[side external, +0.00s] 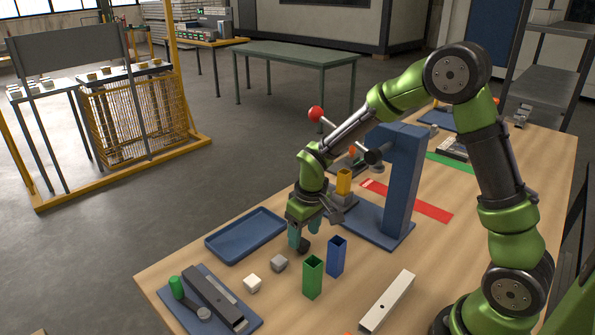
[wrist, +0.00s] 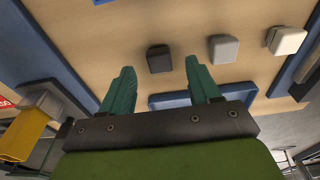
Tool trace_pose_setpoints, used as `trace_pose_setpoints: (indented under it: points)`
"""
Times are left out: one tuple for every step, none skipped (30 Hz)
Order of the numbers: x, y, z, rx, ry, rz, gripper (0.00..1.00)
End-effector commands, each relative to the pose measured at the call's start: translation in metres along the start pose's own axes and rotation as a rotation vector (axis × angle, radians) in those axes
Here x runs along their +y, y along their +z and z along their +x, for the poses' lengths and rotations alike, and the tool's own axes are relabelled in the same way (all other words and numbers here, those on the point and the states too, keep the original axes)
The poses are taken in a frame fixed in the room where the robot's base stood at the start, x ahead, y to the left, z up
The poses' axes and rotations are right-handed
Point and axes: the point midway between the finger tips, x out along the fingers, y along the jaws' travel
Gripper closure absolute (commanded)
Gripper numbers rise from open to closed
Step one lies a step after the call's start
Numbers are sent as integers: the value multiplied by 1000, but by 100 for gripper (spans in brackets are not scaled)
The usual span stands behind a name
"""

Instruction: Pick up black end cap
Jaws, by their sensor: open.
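The black end cap (side external: 304,245) is a small dark block on the wooden table, just below my gripper (side external: 304,232). In the wrist view the black end cap (wrist: 159,60) lies between and a little beyond the two teal fingertips of my gripper (wrist: 160,68). The fingers are apart, with clear space on both sides of the cap. The gripper is open and holds nothing. From the side, the fingers partly hide the cap, and I cannot tell their exact height above the table.
A grey cap (side external: 278,263) and a white cap (side external: 252,284) lie nearby. A green tube (side external: 313,279) and a blue tube (side external: 336,257) stand close on the right. A blue tray (side external: 222,243) is on the left. A tall blue stand (side external: 402,185) rises behind, beside a yellow tube (side external: 343,182).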

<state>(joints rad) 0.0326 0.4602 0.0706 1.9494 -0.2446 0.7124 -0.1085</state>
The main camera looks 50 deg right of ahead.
Motion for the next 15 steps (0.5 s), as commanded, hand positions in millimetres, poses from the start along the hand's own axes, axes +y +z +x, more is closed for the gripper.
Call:
trace_pose_setpoints:
  points:
    - [0,1,9,-5,-1,0,38]
    - [0,0,13,-3,-1,0,38]
    - [0,0,18,-4,-1,1,38]
    - [0,0,21,-3,-1,1,38]
    - [0,0,24,-1,-1,1,38]
    - [0,0,26,-1,-1,1,38]
    - [0,0,27,-1,-1,1,38]
    - [0,0,28,0,-1,1,38]
    - [0,0,28,1,0,0,38]
    - [0,-1,28,1,0,0,38]
    - [0,-1,28,1,0,0,38]
    - [0,-1,28,1,0,0,38]
    - [0,-1,28,1,0,0,38]
    - [0,-1,28,1,0,0,40]
    - [0,-1,28,1,0,0,46]
